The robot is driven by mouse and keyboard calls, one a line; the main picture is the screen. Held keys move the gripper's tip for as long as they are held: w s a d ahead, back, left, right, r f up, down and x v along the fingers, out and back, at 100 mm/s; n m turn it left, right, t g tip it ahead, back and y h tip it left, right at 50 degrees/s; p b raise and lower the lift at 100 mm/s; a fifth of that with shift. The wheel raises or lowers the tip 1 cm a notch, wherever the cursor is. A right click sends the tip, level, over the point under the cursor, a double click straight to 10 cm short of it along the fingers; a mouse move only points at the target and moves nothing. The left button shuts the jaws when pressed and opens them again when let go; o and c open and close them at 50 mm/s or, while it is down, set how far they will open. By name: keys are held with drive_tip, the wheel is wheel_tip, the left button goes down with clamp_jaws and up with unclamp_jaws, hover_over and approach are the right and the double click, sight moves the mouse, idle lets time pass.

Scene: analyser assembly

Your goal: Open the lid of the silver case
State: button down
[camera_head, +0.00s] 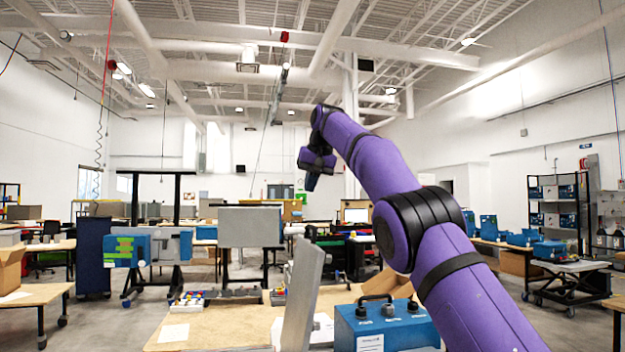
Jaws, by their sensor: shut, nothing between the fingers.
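The silver case shows at the bottom middle of the head view. Its grey lid (301,295) stands up steeply, tilted a little to the right and seen nearly edge-on. Most of the case body is cut off by the lower edge or hidden behind the lid. My gripper (311,183) is high in the air at the end of my raised purple arm, well above the lid and apart from it. It points down, is shut and holds nothing.
A blue box (375,330) with a black handle stands right of the lid. A wooden table (235,325) carries small coloured parts (192,299) and a paper sheet (173,332). A cardboard box (10,268) is at far left. The air around my gripper is free.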

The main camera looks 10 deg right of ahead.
drive_tip(key=shift+v, duration=0.8)
drive_tip(key=shift+s+d+r, duration=0.1)
drive_tip(key=shift+d, duration=0.05)
